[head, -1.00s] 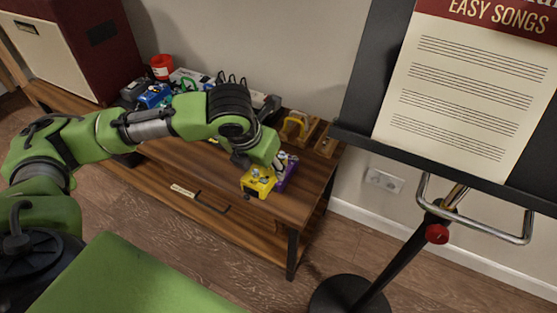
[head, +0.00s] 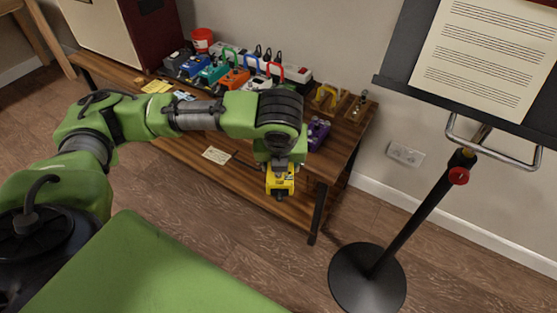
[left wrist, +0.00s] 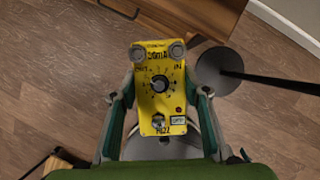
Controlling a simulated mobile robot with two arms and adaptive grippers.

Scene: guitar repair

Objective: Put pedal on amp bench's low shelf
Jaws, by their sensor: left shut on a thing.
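The yellow pedal (head: 281,183) is held by my left gripper (head: 279,166) in front of the bench's front edge in the head view. In the left wrist view the yellow pedal (left wrist: 160,90) sits between the two fingers of my left gripper (left wrist: 160,100), its knob and labels facing the camera. The amp bench (head: 335,170) has a wooden top and a low shelf (head: 180,143) beneath it. A paper label (head: 217,155) shows at the low shelf's front. My arm hides part of the bench. My right gripper is in neither view.
A purple pedal (head: 318,133) stands on the bench top near its right end. Several coloured pedals and a red cup (head: 202,40) stand farther back. A music stand (head: 398,180) with a round black base (head: 367,278) stands right of the bench. The floor in front is clear.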

